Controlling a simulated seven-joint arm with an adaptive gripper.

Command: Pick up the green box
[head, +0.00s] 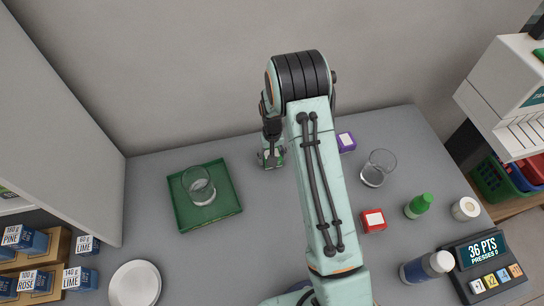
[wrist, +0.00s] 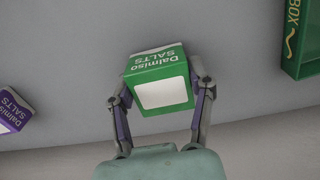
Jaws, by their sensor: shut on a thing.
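The green box (wrist: 158,68) has a white label panel and reads "Dalmiso SALTS". In the wrist view it sits between the two fingers of my gripper (wrist: 160,92), which touch its left and right sides. In the head view my gripper (head: 271,155) is at the back of the counter, just left of my arm. Only a small part of the green box (head: 273,161) shows there, below the fingers. I cannot tell for sure whether the box is clear of the counter.
A green tray (head: 232,208) holding a glass lies to the left. A white plate (head: 135,285) is at front left. A wall is behind the counter.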

